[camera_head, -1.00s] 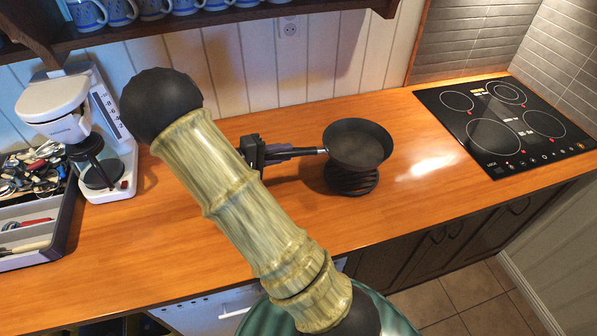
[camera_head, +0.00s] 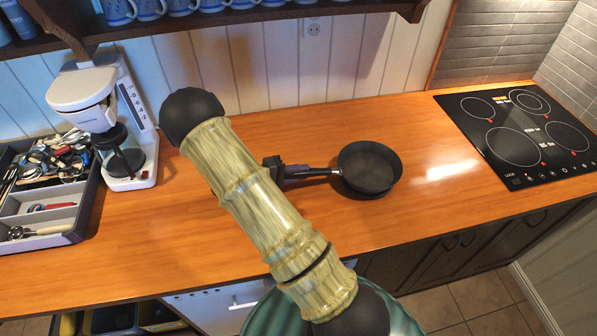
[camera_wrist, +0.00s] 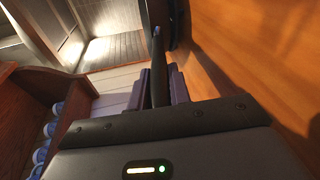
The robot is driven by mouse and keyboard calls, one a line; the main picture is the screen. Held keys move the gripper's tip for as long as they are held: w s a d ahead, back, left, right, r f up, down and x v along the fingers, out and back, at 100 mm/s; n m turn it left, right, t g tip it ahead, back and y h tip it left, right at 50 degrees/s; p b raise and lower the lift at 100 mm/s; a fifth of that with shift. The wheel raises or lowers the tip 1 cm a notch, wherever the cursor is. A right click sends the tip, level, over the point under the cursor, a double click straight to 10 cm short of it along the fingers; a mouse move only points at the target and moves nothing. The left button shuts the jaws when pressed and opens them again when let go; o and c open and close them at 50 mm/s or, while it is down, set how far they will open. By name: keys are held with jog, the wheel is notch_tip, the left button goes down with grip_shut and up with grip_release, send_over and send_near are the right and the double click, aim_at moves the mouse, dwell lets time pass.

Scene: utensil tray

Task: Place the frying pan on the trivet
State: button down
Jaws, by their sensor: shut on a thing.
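The dark frying pan (camera_head: 370,166) is level over the spot of the black trivet (camera_head: 374,194), low above the wooden counter. The pan hides nearly all of the trivet; only a dark edge shows below it. I cannot tell whether the two touch. My gripper (camera_head: 292,172) is shut on the pan's handle, left of the pan. In the wrist view, my gripper's fingers (camera_wrist: 158,88) hold the handle, and part of the pan (camera_wrist: 160,14) shows at the top.
A coffee maker (camera_head: 104,122) and a utensil tray (camera_head: 84,222) stand on the left. A black cooktop (camera_head: 520,134) lies at the right. A shelf with blue mugs (camera_head: 225,18) hangs above. The counter (camera_head: 450,210) around the pan is clear.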

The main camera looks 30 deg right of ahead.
jog(key=shift+f, duration=0.15)
jog(key=shift+f, duration=0.2)
jog(key=c, duration=1.3)
grip_release()
jog(key=shift+s+r, duration=0.1)
